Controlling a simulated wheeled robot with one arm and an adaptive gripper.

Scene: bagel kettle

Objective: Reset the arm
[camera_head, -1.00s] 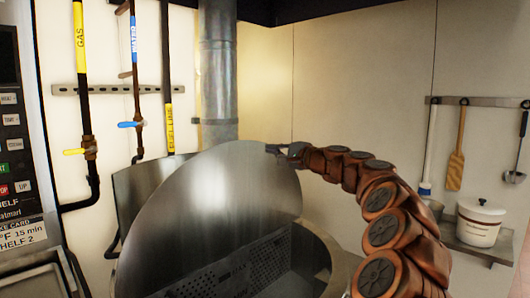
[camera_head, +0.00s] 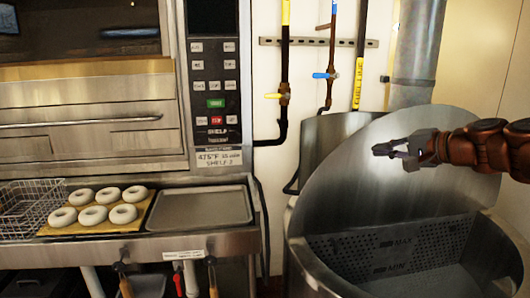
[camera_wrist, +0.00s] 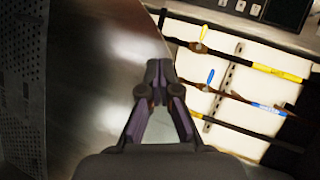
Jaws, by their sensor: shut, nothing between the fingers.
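My arm reaches in from the right edge of the head view. My gripper (camera_head: 380,150) hangs in the air in front of the upright round metal lid of the kettle (camera_head: 345,180). Its fingers are shut and empty. The wrist view also shows my gripper (camera_wrist: 158,70) with its fingertips together, and the lid's metal surface (camera_wrist: 90,60) on the left. The kettle is open, and a perforated panel with MAX and MIN marks (camera_head: 400,250) shows inside it.
An oven with a control panel (camera_head: 215,100) stands at left. Below it are a wire basket (camera_head: 30,205), a board with several pale bagels (camera_head: 95,215) and an empty metal tray (camera_head: 200,208). Labelled pipes (camera_head: 285,60) and a duct (camera_head: 418,45) run up the wall behind the kettle.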

